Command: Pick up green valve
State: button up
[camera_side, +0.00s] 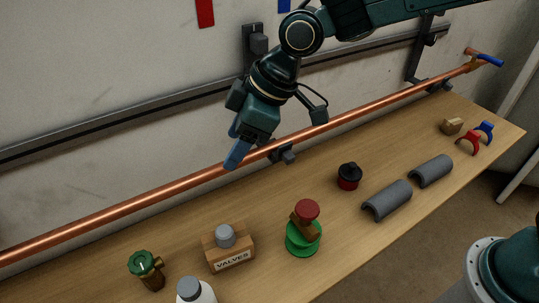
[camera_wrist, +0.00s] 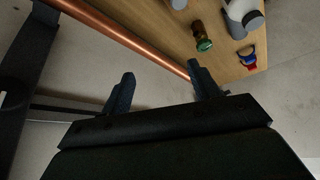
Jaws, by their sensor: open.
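The green valve (camera_side: 146,268) stands on the wooden bench at the lower left in the side view, with a green knob on top and a brass body. In the wrist view the green valve (camera_wrist: 204,45) shows near the top, beyond the right finger. My gripper (camera_side: 237,155) is in front of the wall near the copper pipe, up and to the right of the valve and well apart from it. In the wrist view my gripper (camera_wrist: 160,72) has its two fingers spread with nothing between them.
A copper pipe (camera_side: 120,201) runs along the wall behind the bench. Beside the valve are a VALVES box (camera_side: 231,250) with a grey knob and a white bottle (camera_side: 195,291). A red-knobbed valve on a green disc (camera_side: 304,238) stands further right, near grey pipe shells (camera_side: 388,199).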

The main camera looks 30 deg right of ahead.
aim_at(154, 261)
jog(key=shift+s+a+f+n+g+y, duration=0.25)
jog(key=shift+a+f+n, duration=0.4)
jog(key=shift+a+f, duration=2.6)
jog(key=shift+s+a+f+n+g+y, duration=0.3)
jog(key=shift+a+f+n, duration=0.4)
jog(key=shift+a+f, duration=2.5)
jog(key=shift+s+a+f+n+g+y, duration=0.1)
jog(key=shift+a+f+n+g, duration=0.4)
jog(key=shift+a+f, duration=2.75)
jog(key=shift+a, duration=0.2)
jog(key=shift+x, duration=2.4)
jog(key=shift+w, duration=0.2)
jog(key=shift+c, duration=0.4)
grip_shut()
jog(key=shift+r, duration=0.1)
